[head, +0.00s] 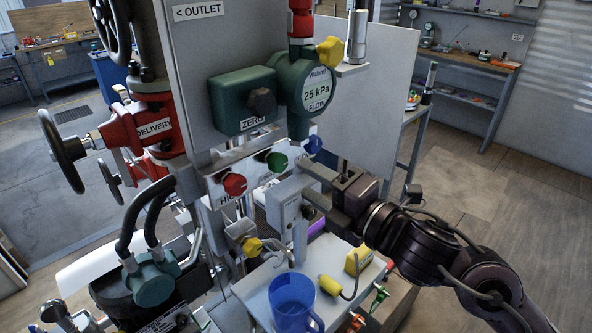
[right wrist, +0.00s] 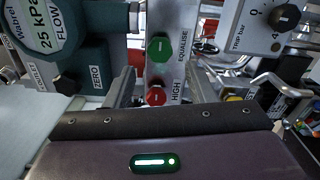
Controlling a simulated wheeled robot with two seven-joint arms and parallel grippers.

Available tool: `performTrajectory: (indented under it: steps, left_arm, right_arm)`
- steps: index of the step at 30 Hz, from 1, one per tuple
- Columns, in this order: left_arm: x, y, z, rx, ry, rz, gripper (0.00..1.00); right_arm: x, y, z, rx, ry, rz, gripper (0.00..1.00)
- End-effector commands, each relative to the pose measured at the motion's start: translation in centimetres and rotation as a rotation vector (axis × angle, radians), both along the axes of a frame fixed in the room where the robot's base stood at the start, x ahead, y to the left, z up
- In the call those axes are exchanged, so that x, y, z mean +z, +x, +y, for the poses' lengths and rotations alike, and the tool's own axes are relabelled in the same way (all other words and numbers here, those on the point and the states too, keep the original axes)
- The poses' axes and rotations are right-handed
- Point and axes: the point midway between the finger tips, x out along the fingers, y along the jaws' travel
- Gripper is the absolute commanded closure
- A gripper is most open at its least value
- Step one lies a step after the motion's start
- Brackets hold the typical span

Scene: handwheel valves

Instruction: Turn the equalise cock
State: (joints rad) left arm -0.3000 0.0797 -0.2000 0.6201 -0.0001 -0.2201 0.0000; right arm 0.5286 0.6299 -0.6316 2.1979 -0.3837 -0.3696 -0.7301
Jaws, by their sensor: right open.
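The equalise cock is a round green knob (head: 277,161) on a pale manifold plate, between a red knob (head: 235,184) and a blue knob (head: 313,145). In the right wrist view the green knob (right wrist: 159,48) has a short white bar on its face and the label EQUALISE beside it. The red knob (right wrist: 156,96), labelled HIGH, is nearer to my palm there. My right gripper (head: 308,186) is open and empty, its fingers pointing at the manifold. The fingers are apart from the green knob. My left gripper is not seen.
A grey box with a dial (right wrist: 262,22) stands beside the manifold. The green flow gauge (head: 309,87) is above it. A blue mug (head: 294,302) and a yellow device (head: 358,260) are on the shelf below. A red valve with a handwheel (head: 62,150) is at the left.

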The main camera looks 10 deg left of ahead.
Motion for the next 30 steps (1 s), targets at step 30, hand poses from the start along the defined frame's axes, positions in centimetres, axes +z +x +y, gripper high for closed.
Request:
performTrajectory:
  steps: [30]
  left_arm:
    - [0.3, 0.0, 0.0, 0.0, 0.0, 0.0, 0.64]
  right_arm:
    - [0.1, 3.7, 4.6, -0.002, 0.001, 0.001, 0.62]
